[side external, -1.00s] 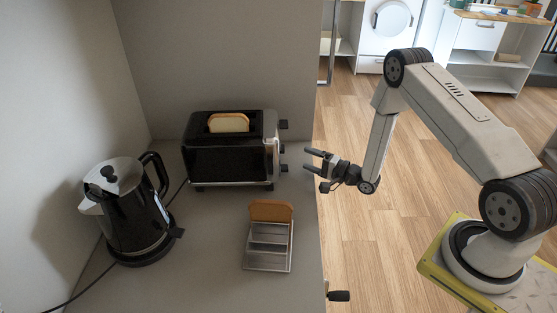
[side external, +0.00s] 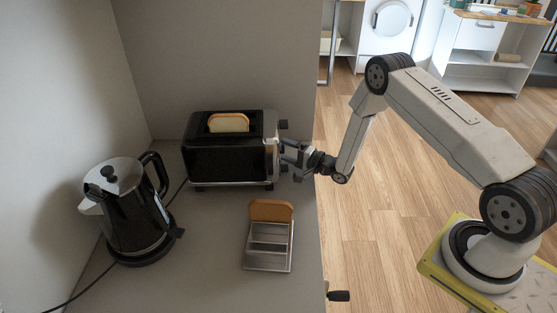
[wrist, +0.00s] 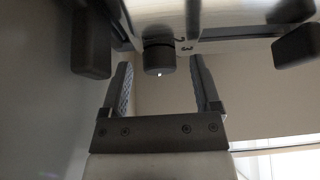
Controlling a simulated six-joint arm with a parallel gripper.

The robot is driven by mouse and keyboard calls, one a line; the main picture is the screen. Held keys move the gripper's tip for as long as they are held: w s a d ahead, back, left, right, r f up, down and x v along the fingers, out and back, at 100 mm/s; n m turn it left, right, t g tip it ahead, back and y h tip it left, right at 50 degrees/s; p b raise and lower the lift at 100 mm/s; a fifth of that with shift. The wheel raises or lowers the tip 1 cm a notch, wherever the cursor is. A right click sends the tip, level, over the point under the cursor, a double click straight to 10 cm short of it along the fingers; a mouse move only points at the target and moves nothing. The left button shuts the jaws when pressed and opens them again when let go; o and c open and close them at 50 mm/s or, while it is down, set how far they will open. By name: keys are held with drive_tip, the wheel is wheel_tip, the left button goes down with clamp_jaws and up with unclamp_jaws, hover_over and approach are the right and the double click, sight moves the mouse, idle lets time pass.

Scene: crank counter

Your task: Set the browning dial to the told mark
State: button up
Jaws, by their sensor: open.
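The black toaster (side external: 225,162) stands at the back of the counter, its steel right end facing my arm. In the wrist view its browning dial (wrist: 159,60) is a dark round knob with a small pale spot. The numerals 2 and 3 show just to its right; other marks are hidden or too small to read. My gripper (side external: 287,157) is open at the toaster's right end. In the wrist view its fingers (wrist: 161,78) are on either side of the dial, with a gap on each side. In the side view the fingers hide the dial.
Dark lever-like blocks show left (wrist: 90,45) and right (wrist: 298,46) of the dial. A bread slice (side external: 228,123) sits in the toaster. A crank handle (side external: 339,296) projects from the counter's edge.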

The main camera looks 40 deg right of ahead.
clamp_jaws()
drive_tip(key=shift+f+n+t, duration=0.1)
drive_tip(key=shift+n+t, duration=0.3)
drive_tip(key=shift+n, duration=0.3)
unclamp_jaws()
drive_tip(key=shift+s, duration=0.1)
drive_tip(key=shift+v, duration=3.85)
